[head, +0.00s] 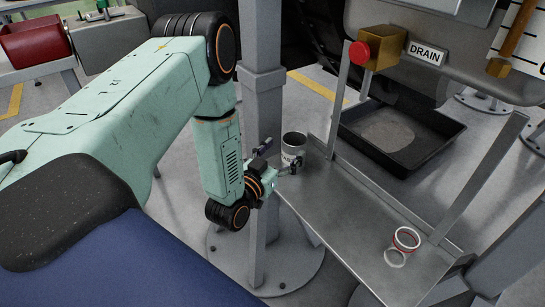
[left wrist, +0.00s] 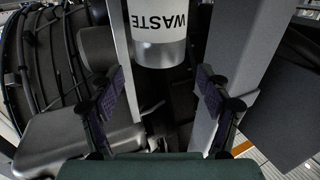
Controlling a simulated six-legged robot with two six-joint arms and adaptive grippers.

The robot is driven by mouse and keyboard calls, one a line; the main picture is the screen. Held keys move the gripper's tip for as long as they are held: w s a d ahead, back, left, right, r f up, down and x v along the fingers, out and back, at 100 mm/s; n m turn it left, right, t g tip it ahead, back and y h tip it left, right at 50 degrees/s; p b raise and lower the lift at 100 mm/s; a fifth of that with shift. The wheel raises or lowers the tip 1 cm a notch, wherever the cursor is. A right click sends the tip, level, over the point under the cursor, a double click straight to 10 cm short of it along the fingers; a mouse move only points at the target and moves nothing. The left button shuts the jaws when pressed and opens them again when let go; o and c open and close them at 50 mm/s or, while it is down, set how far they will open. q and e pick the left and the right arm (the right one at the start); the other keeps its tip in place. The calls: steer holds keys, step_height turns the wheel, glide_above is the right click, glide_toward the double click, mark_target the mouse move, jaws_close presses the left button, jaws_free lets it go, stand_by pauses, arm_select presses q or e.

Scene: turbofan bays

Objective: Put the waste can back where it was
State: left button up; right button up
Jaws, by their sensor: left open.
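The waste can (head: 293,145) is a small open grey-white cylinder at the far left end of the metal shelf (head: 345,205). In the left wrist view the can (left wrist: 158,30) shows its "WASTE" label upside down. My left gripper (head: 279,160) is open close by the can, on its near side. In the left wrist view the can lies just past the fingertips, in line with the gap between them, and nothing is held. The can's base is partly hidden by a finger in the head view, so I cannot tell exactly how it rests. My right gripper is not in view.
A red-and-white ring-like item (head: 406,238) stands at the shelf's near right end. A grey post (head: 262,100) rises beside my left arm. A black drip tray (head: 430,150) lies beyond the shelf, under a DRAIN sign (head: 426,53) and red button (head: 359,53). The middle shelf is clear.

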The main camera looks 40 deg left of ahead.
arm_select(q)
steer(key=s+p, duration=0.1)
steer(key=s, duration=0.4)
steer(key=shift+s+d, duration=0.15)
steer(key=shift+s, duration=0.15)
